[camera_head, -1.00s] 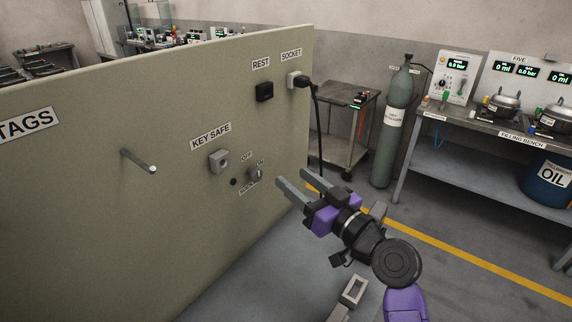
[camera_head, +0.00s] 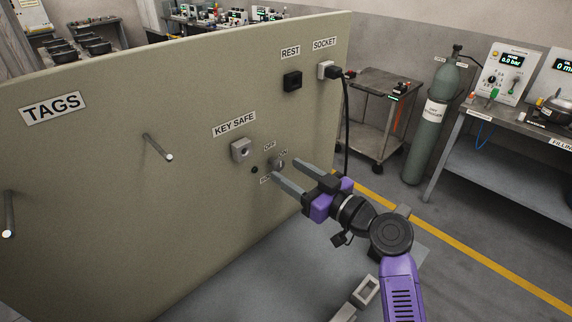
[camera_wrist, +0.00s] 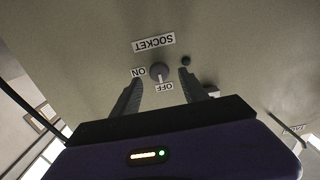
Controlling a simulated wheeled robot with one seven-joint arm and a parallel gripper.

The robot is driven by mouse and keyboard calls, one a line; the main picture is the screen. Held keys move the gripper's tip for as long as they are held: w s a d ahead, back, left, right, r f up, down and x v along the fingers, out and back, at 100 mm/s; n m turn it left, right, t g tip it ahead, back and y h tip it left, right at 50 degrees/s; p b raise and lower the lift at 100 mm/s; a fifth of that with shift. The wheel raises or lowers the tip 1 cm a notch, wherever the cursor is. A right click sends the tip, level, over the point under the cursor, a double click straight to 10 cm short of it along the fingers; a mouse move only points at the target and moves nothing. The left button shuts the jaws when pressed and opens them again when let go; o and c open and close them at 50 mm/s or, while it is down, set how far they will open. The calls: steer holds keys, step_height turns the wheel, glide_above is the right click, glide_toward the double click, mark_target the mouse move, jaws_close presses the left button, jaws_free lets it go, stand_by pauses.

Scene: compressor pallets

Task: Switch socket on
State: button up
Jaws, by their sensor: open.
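The socket switch is a round grey knob (camera_head: 278,163) on the green panel, with OFF and ON labels beside it. The wrist view shows the knob (camera_wrist: 160,72) upside down, with the SOCKET label (camera_wrist: 154,43) above it, ON at its left and OFF below. A pale mark on the knob appears to point towards OFF. My gripper (camera_head: 286,170) is open and empty in front of the knob. In the wrist view the knob lies between the two fingers, nearer the tips; I cannot tell whether they touch it.
A small black dot (camera_wrist: 186,60) sits beside the knob. The key safe (camera_head: 241,150) is to its left on the panel (camera_head: 90,190). A black plug (camera_head: 335,72) sits in the socket above, its cable hanging right of my gripper. A peg (camera_head: 158,147) sticks out further left.

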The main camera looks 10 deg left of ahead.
mark_target(275, 163)
steer(key=shift+x, duration=1.15)
jaws_close()
